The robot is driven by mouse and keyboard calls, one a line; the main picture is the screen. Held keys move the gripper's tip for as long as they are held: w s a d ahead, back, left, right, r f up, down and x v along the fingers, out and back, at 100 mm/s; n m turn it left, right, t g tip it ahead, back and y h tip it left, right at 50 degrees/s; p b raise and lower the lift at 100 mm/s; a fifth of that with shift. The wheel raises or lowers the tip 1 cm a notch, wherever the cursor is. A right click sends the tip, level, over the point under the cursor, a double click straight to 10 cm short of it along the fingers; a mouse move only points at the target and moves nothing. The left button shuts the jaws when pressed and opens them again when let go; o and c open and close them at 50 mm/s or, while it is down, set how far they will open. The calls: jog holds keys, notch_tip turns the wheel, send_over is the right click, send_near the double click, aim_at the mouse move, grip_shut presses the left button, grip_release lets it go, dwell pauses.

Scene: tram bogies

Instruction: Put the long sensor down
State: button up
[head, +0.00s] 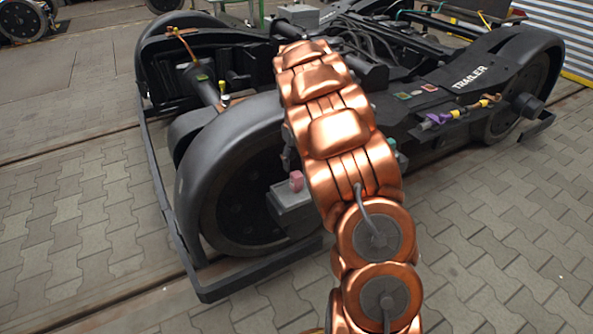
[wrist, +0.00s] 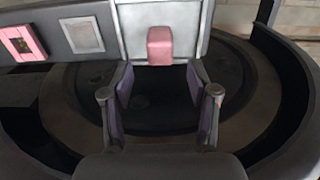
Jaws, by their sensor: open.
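A pink block (wrist: 160,46) sits on a light grey plate (wrist: 135,22) in the wrist view. I cannot tell for certain that it is the long sensor. My gripper (wrist: 160,76) is open, with its fingertips on either side of and just short of the block, and nothing shows held between them. In the head view the pink block (head: 296,181) stands on a grey ledge (head: 291,202) at the near side of the bogie (head: 235,130), by the wheel. My gripper is hidden behind my copper arm there.
A pink-framed pad (wrist: 24,43) and a pale pad (wrist: 84,35) lie left of the block. A purple part (head: 438,119) with yellow fittings sits on the bogie's right side. A black guard rail (head: 165,190) skirts the wheel. The paved floor (head: 490,240) at right is clear.

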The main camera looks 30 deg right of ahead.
aim_at(297, 174)
jog(key=shift+r, duration=1.6)
jog(key=shift+s+a+r, duration=0.1)
jog(key=shift+a, duration=0.05)
jog(key=s+a+r+g, duration=0.1)
jog(key=s+a+r, duration=0.3)
jog(key=s+a, duration=0.55)
jog(key=s+a+g, duration=0.1)
jog(key=s+a, duration=0.4)
jog(key=s, duration=0.5)
jog(key=s+a+g, duration=0.1)
jog(key=s+a, duration=0.4)
jog(key=s, duration=0.5)
jog(key=s+a+n, duration=0.1)
jog(key=s+a, duration=0.3)
jog(key=s, duration=0.6)
jog(key=shift+a+f+g, duration=0.35)
jog(key=shift+a+g, duration=0.05)
jog(key=shift+p, duration=0.3)
